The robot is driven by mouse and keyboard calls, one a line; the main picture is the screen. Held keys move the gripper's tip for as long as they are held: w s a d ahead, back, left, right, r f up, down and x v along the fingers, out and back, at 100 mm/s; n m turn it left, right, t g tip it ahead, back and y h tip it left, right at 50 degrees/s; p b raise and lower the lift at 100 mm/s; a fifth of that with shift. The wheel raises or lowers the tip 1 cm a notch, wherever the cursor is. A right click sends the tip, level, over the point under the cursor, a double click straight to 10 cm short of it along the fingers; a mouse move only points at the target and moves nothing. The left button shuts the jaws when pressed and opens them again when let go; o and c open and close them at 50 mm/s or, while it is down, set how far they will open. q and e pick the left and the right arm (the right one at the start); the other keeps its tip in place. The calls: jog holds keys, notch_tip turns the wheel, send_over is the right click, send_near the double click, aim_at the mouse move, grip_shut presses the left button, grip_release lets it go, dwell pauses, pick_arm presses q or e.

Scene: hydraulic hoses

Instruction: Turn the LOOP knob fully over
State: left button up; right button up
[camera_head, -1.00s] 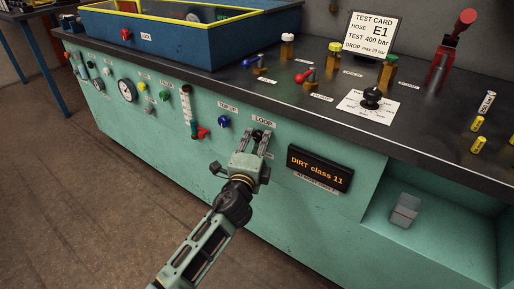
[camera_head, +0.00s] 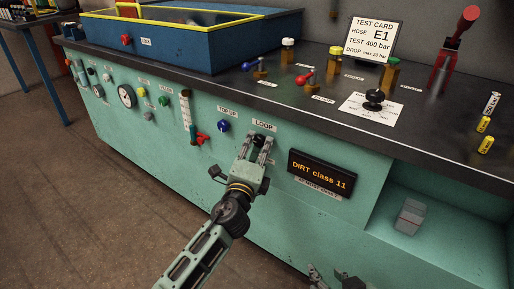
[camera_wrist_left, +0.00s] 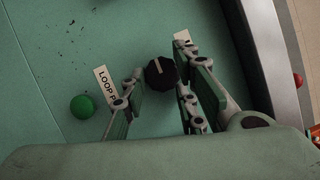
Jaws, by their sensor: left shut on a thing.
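The LOOP knob (camera_wrist_left: 161,72) is black and faceted, with a pale line on its face. It sits on the green front panel under the LOOP label (camera_head: 264,125). My left gripper (camera_head: 258,143) reaches up to the panel with its two fingers around the knob. In the left wrist view its fingers (camera_wrist_left: 160,88) stand on either side of the knob, shut on it. In the head view the fingertips hide most of the knob. Parts of my right gripper (camera_head: 333,277) show at the bottom edge, too cut off to read its jaws.
The blue TOPUP knob (camera_head: 224,126) and a red valve handle (camera_head: 202,139) are left of the LOOP knob. A display (camera_head: 321,173) reading "DIRT class 11" is to the right. A green round part (camera_wrist_left: 82,106) shows in the wrist view. The bench top overhangs the panel.

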pick_arm(q)
jog(key=shift+f, duration=0.5)
jog(key=o, duration=1)
jog(key=shift+r, duration=0.2)
jog(key=v, duration=1.2)
jog(key=shift+a+f, duration=0.1)
jog(key=shift+a, duration=0.05)
